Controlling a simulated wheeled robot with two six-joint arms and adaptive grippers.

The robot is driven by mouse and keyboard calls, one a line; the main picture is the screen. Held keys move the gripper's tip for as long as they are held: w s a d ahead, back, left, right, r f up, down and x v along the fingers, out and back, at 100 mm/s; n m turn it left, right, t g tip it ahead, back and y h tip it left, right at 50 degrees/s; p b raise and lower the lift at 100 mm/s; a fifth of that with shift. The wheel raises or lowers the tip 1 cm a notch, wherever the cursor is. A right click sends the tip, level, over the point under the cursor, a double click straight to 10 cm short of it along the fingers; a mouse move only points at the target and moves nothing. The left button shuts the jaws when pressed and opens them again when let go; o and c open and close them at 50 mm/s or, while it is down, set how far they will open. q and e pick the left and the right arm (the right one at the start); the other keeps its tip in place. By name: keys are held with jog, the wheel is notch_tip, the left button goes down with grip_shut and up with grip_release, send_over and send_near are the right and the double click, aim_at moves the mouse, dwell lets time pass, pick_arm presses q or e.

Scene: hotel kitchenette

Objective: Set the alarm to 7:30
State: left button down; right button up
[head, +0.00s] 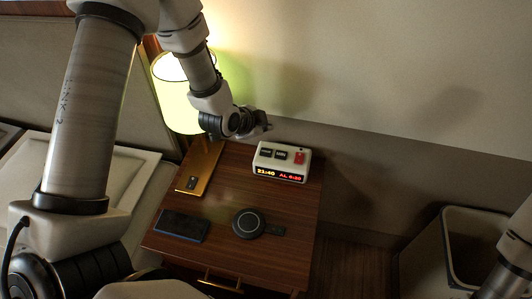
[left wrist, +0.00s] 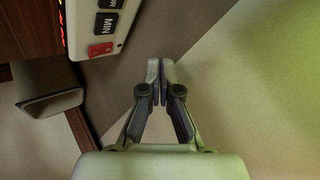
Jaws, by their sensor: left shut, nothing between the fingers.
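The white alarm clock (head: 281,163) stands at the back right of the nightstand. Its display (head: 279,174) shows 21:40 and an alarm time that looks like AL 6:28, the last digit unclear. On top are two dark buttons (head: 273,154) and a red one (head: 300,158). In the left wrist view the clock's edge shows, with the MIN button (left wrist: 107,23) and the red button (left wrist: 101,50). My left gripper (head: 267,127) is shut and empty, above and behind the clock, apart from it. My right gripper is not in view.
A lit lamp (head: 178,95) stands at the left back. A phone (head: 181,226), a round black charger (head: 249,224) and a golden-brown flat item (head: 199,168) lie on the nightstand (head: 217,250). A bin (head: 446,236) stands at the right. The wall (head: 400,80) is close behind.

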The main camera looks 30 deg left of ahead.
pick_arm(q)
jog(key=b, duration=0.5)
send_over(265, 153)
notch_tip(265, 153, down, 6)
jog(key=shift+f+b, duration=0.4)
jog(key=shift+f, duration=0.5)
jog(key=shift+f, duration=0.1)
jog(key=shift+f, duration=0.35)
jog(key=shift+f+b, duration=0.3)
dwell(0.7)
jog(key=shift+r+p, duration=0.8)
